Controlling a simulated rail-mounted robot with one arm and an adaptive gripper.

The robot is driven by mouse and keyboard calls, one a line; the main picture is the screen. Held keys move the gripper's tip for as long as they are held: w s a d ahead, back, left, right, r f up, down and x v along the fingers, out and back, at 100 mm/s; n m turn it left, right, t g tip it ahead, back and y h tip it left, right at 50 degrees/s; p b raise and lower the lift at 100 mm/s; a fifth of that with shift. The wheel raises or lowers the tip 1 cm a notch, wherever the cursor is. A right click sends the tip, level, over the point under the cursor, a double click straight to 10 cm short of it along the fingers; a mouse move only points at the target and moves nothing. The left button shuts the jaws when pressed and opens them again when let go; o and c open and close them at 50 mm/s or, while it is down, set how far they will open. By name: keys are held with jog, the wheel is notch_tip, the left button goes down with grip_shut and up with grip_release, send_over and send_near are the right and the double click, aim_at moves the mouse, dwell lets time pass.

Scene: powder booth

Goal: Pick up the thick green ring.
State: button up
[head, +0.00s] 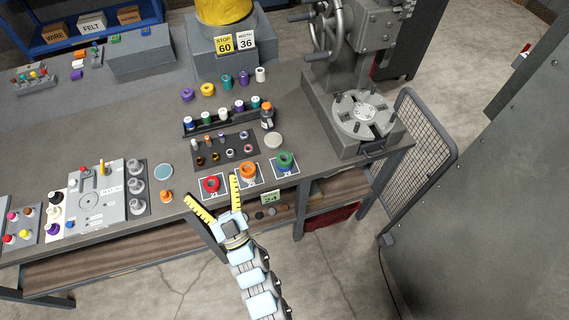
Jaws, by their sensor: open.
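A red ring (211,185) shows between the fingers on the left card, and an orange ring (248,170) sits on the middle card.
Behind the cards are a tray of small parts (225,150) and a black rack (190,128) with several coloured pieces. A grey machine with a round plate (363,115) stands to the right. A pale disc (273,140) lies near the green ring. A grey block with knobs (97,198) is left.

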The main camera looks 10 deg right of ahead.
jog(key=w+a+f+g+h+b, duration=0.1)
jog(key=w+f+g+h+b, duration=0.15)
jog(key=w+f, duration=0.4)
jog(key=m+g+h+b, duration=1)
jog(key=m+h, duration=0.1)
jog(key=h, duration=0.1)
send_near(281, 164)
jog(key=p+x, duration=0.1)
jog(key=x, duration=0.4)
jog(key=shift+s+f+p, duration=0.1)
jog(key=shift+p, duration=0.2)
jog(key=shift+w+d+f+t, duration=0.15)
jog(key=shift+w+d+t, duration=0.15)
jog(key=shift+w, duration=0.35)
jog(key=shift+w+d+f, duration=0.3)
jog(key=shift+w+f, duration=0.05)
jog(key=shift+w, duration=0.05)
jog(key=shift+w+d, duration=0.1)
jog(key=shift+w, duration=0.05)
